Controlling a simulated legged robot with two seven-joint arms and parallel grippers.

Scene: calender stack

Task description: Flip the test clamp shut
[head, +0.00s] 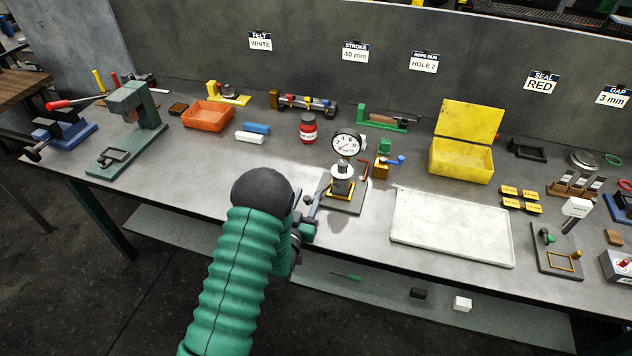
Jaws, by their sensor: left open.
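A small test fixture (344,200) stands on the bench near the middle, on a grey base plate with a yellow-edged block and a pale round part on top. A round dial gauge (347,143) stands at its back. A red handle (364,169) stands upright at its right side; it looks like the clamp's lever, but the clamp itself is too small to read clearly. My left gripper (313,203) is open and just left of the fixture, near the bench's front edge. My green-sleeved arm hides part of the gripper. My right gripper is not in view.
A white tray (452,228) lies right of the fixture. A green and yellow device with a blue handle (396,161) stands close behind it. A red jar (308,128), an orange bin (208,115) and a yellow box (461,161) stand farther back.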

